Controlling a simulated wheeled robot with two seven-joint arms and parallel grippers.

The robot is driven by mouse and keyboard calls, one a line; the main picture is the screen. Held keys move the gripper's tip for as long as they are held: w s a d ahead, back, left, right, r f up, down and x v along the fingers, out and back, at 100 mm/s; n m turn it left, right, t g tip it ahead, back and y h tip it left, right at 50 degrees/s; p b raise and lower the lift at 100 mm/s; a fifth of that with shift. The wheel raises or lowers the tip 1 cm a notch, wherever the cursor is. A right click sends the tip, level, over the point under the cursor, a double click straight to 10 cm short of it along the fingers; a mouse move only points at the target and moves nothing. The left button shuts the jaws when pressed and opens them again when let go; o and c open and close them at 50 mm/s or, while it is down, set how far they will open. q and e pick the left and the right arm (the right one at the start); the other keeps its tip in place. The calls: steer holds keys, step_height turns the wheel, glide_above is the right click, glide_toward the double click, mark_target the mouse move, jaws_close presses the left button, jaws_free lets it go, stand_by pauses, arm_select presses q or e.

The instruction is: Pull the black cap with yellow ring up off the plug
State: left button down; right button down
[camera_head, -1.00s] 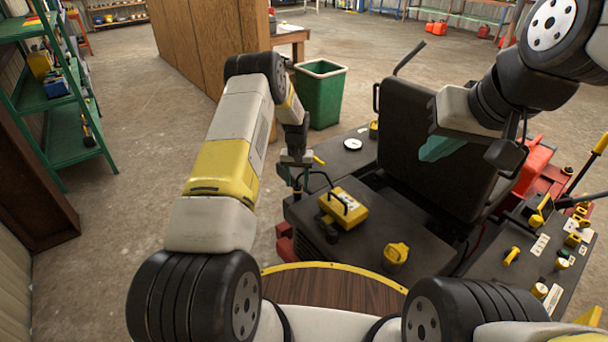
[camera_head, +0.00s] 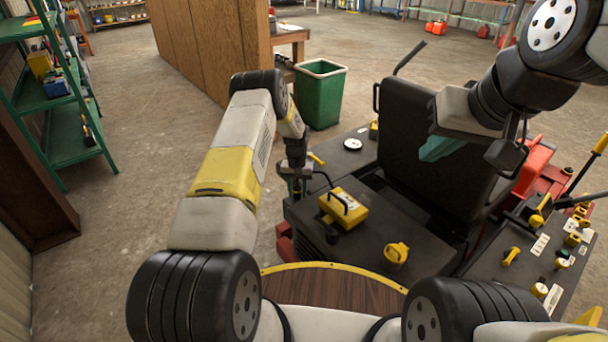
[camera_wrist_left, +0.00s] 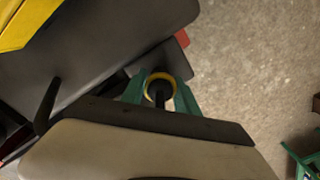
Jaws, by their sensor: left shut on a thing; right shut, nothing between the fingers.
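The black cap with yellow ring (camera_wrist_left: 161,76) shows in the left wrist view between the green fingertips of my left gripper (camera_wrist_left: 160,95). The ring faces the camera with a dark middle. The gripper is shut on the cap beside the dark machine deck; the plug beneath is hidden. In the head view my left gripper (camera_head: 296,186) points down at the machine's left edge, and the cap cannot be made out there. My right gripper (camera_head: 440,148) is shut and empty in front of the black seat, seen as a teal fingertip.
A yellow box with a handle (camera_head: 344,207) and a yellow knob (camera_head: 396,254) are on the black deck right of my left gripper. The black seat (camera_head: 415,130) rises behind. A green bin (camera_head: 320,95) stands on the floor beyond, and open floor lies to the left.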

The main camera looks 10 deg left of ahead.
mark_target(297, 186)
arm_select(q)
steer(key=shift+r, duration=1.75)
steer(key=c, duration=1.1)
jaws_free()
steer(key=shift+r, duration=0.1)
step_height(297, 186, up, 8)
steer(key=shift+f, duration=0.2)
steer(key=shift+r, duration=0.1)
